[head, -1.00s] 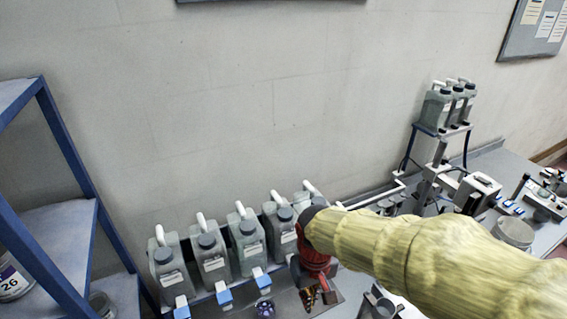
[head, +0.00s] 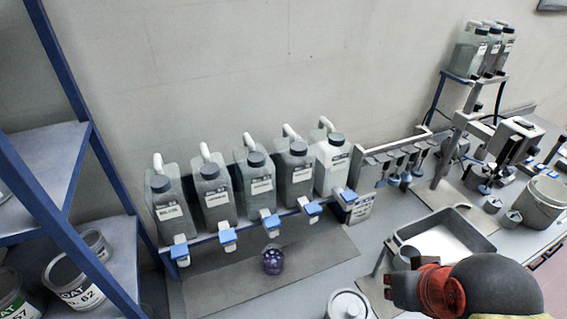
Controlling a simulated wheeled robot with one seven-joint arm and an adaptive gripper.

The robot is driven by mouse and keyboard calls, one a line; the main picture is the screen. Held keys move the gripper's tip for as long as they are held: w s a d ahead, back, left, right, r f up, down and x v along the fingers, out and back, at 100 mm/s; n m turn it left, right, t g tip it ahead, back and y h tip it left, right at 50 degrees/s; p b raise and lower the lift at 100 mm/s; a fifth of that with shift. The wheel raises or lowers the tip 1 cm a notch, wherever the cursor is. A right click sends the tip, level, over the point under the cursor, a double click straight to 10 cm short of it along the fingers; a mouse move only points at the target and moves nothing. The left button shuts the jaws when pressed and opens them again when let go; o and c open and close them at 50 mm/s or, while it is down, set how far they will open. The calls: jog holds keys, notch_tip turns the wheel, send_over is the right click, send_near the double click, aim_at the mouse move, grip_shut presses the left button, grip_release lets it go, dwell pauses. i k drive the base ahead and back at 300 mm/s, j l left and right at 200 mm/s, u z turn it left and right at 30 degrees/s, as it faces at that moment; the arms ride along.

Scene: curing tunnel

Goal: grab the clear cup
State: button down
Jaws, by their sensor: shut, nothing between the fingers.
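I cannot pick out a clear cup for certain. A small rounded purple thing with pale spots (head: 272,261) stands on the grey mat under the row of jugs; it may be a cup with purple contents, but it is too small to tell. My gripper (head: 392,286), dark-tipped with a red body, is at the lower right, shut and empty. It is to the right of the purple thing and well apart from it, in front of the metal tray.
Several labelled jugs with blue taps (head: 264,185) line the wall. A metal tray with white contents (head: 478,234) stands behind my gripper. A lidded tin (head: 347,305) is at the bottom edge. A blue shelf (head: 60,160) holds tins at left. The grey mat (head: 320,255) has free room.

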aim_at(273, 254)
jog(key=k+j+z, duration=0.65)
jog(key=z, duration=0.15)
